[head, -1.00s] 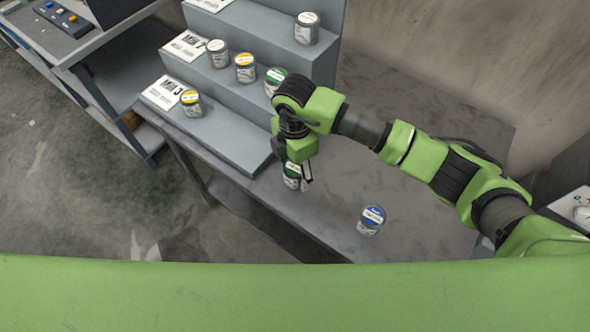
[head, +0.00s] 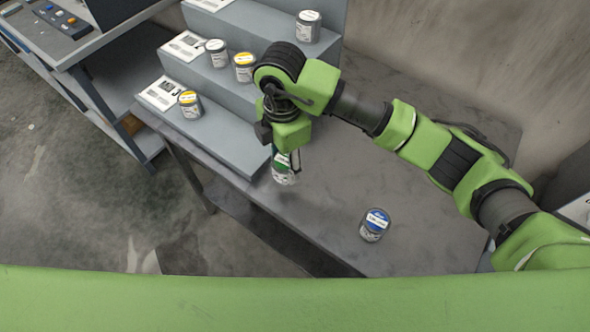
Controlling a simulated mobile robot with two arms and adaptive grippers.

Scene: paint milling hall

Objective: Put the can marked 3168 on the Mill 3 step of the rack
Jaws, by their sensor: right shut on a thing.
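My right gripper (head: 286,160) is shut on a grey can with a green band (head: 283,176), just beyond the right end of the lowest step. It seems to hold the can a little above the table; the number on the can is too small to read. The lowest step (head: 215,135) of the grey rack carries the Mill 3 card (head: 161,93) at its left end, with a yellow-banded can (head: 190,104) beside the card. The rest of that step's top is bare. My left gripper is not in view.
The middle step holds a white-banded can (head: 217,53) and a yellow-banded can (head: 244,67); my arm hides its right part. A white-banded can (head: 308,27) stands on the top step. A blue-banded can (head: 375,225) stands on the table (head: 335,200), otherwise mostly clear.

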